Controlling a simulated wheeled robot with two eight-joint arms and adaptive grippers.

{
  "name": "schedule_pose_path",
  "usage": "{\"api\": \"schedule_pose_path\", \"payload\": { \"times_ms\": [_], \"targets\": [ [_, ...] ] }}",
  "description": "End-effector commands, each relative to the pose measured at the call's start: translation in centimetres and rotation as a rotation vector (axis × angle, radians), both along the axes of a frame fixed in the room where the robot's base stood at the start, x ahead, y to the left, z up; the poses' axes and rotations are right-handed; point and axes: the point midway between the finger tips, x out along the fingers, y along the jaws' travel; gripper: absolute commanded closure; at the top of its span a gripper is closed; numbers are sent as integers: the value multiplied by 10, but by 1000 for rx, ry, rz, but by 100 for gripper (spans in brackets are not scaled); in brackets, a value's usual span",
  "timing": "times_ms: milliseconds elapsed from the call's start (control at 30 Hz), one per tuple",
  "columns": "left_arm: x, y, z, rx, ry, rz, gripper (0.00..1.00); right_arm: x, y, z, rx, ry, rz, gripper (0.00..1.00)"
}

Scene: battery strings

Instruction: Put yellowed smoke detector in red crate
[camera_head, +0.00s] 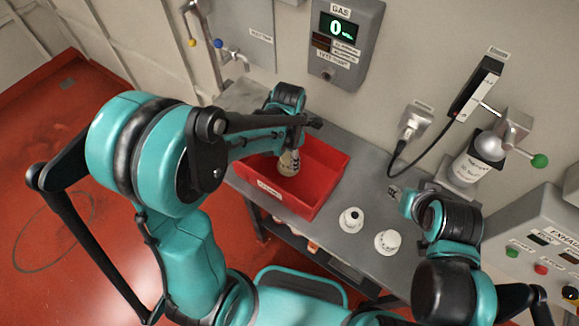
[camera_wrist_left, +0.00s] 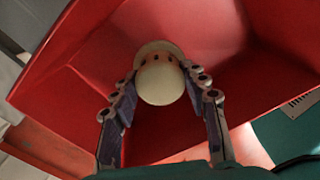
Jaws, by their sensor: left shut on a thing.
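The yellowed smoke detector (camera_head: 289,162) is cream-yellow and held by my left gripper (camera_head: 294,140) over the inside of the red crate (camera_head: 322,190). In the left wrist view, the detector (camera_wrist_left: 160,80) sits between the two fingers of my left gripper (camera_wrist_left: 160,95), with the crate's red walls (camera_wrist_left: 75,100) around it. I cannot tell whether the detector touches the crate floor. My right gripper (camera_head: 400,198) is above the table at the right, away from the detector; its fingers are too small to read.
Two white detectors, one (camera_head: 351,220) nearer the crate and one (camera_head: 388,242) further right, lie on the grey table (camera_head: 345,250). A gas panel (camera_head: 343,45) is on the wall behind. A white cylinder device (camera_head: 468,170) stands at the right, and a control box (camera_head: 540,245) beyond it.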

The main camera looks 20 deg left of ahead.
Motion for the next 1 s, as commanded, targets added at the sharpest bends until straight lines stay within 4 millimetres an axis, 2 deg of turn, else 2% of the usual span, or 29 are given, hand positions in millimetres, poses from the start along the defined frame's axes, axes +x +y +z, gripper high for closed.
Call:
{"api": "schedule_pose_path", "payload": {
  "times_ms": [400,767,800,867,1000],
  "targets": [
    [0,0,-48,0,0,0,87,0,0,-15,0,0,0,60],
    [0,0,-52,0,0,0,87,0,0,-18,0,0,0,60],
    [0,0,-52,0,0,0,50,0,0,-18,0,0,0,60],
    [0,0,-51,0,0,0,35,0,0,-17,0,0,0,60],
    [0,0,-51,0,0,0,35,0,0,-17,0,0,0,60]
  ]
}}
